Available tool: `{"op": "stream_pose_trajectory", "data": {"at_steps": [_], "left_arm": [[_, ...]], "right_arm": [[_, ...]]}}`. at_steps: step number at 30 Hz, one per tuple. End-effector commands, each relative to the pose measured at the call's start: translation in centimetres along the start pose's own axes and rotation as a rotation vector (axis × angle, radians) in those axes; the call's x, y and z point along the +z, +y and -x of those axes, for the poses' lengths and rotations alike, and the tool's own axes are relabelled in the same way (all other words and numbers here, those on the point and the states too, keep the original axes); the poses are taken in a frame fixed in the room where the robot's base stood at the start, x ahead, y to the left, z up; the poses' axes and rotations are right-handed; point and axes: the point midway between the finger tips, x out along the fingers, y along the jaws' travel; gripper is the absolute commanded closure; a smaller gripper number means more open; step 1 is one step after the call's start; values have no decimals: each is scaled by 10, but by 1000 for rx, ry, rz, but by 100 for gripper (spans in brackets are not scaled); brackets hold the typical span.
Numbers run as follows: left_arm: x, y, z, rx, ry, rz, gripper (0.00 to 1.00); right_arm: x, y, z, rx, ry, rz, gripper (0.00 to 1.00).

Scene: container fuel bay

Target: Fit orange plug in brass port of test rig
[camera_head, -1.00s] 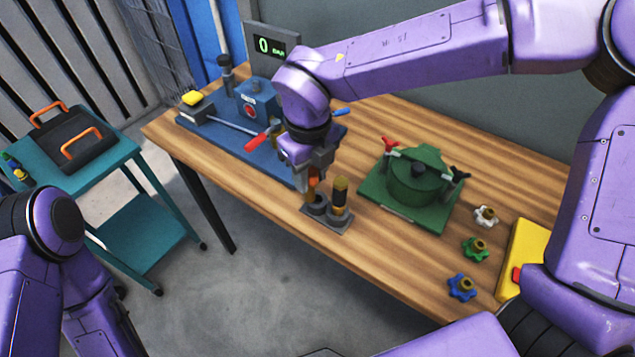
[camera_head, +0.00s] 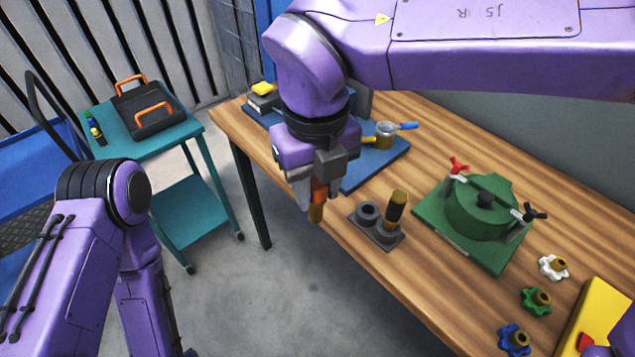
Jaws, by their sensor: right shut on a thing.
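My right gripper (camera_head: 318,190) is shut on the orange plug (camera_head: 319,193). It holds the plug upright, brass end down, in front of the table's front edge and left of the grey plug holder (camera_head: 382,237). The holder's left socket is empty, and a black plug with a brass top (camera_head: 396,207) stands in the right one. The test rig's blue base (camera_head: 393,157) shows behind the gripper, with a metal fitting (camera_head: 385,133) and blue handle on it. My right arm hides most of the rig, and I cannot make out the brass port. My left gripper is out of view.
A green pressure pot (camera_head: 480,210) on a green base stands right of the holder. White, green and blue knobs (camera_head: 538,300) and a yellow case (camera_head: 603,320) lie at the right. A teal cart (camera_head: 150,150) with a black case stands at the left.

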Motion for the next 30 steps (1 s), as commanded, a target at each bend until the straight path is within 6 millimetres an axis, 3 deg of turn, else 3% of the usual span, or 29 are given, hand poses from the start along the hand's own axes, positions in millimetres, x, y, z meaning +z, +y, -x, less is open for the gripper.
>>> {"op": "stream_pose_trajectory", "data": {"at_steps": [22,30], "left_arm": [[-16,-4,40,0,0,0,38],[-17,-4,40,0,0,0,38]], "right_arm": [[0,0,47,1,-1,0,100],[0,0,48,1,-1,0,100]]}}
